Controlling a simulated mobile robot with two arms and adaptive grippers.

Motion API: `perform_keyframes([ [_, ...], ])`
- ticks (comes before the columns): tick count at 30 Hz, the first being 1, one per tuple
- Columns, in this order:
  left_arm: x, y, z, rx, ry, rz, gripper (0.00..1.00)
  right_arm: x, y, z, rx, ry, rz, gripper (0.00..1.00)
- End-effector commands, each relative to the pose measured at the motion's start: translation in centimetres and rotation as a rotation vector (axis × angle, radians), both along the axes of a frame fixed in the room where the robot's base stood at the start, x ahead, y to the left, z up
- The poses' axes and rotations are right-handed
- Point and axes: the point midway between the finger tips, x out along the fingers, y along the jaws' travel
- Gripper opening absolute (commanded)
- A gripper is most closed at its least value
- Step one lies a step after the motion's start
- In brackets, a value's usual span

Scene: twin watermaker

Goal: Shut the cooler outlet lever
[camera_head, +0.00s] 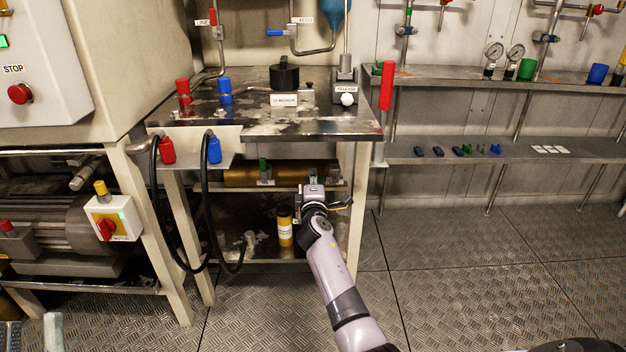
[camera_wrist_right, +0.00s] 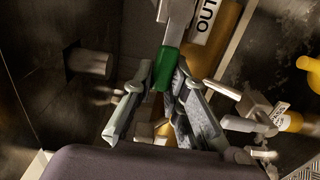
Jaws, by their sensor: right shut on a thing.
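The cooler is a brass cylinder (camera_head: 240,176) lying on the shelf under the bench in the head view. A green lever (camera_wrist_right: 167,66) shows in the right wrist view, hanging from a grey fitting. A white label reading "OUT" (camera_wrist_right: 206,18), cut off at the frame edge, sits beside it on the brass body. My right gripper (camera_head: 318,192) is at the cooler's right end; in the wrist view its fingertips (camera_wrist_right: 161,82) close around the green lever.
Another green handle (camera_head: 262,167) stands at the cooler's left part. A yellow canister (camera_head: 285,228) stands on the lower shelf, below and left of my gripper. Bench legs (camera_head: 358,215) stand close to my right arm. Black hoses (camera_head: 206,215) hang to the left. The floor at right is clear.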

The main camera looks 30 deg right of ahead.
Motion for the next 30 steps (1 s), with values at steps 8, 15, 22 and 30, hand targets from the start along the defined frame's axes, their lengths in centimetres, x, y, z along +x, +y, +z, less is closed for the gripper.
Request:
perform_keyframes([
  [8, 0.0, 0.0, 0.0, 0.0, 0.001, 0.0, 0.35, 0.0, 0.0, 0.0, 0.002, 0.0, 0.0, 0.24],
  [15, 0.0, 0.0, 0.0, 0.0, 0.001, 0.0, 0.35, 0.0, 0.0, 0.0, 0.003, -0.001, 0.0, 0.35],
  [22, 0.0, 0.0, 0.1, -0.001, -0.002, -0.001, 0.35, -0.1, 0.1, 0.0, 0.003, -0.002, 0.0, 0.35],
  [30, 0.0, 0.0, 0.0, -0.001, -0.001, -0.001, 0.35, -2.5, 1.6, -0.1, 0.003, -0.001, 0.001, 0.35],
])
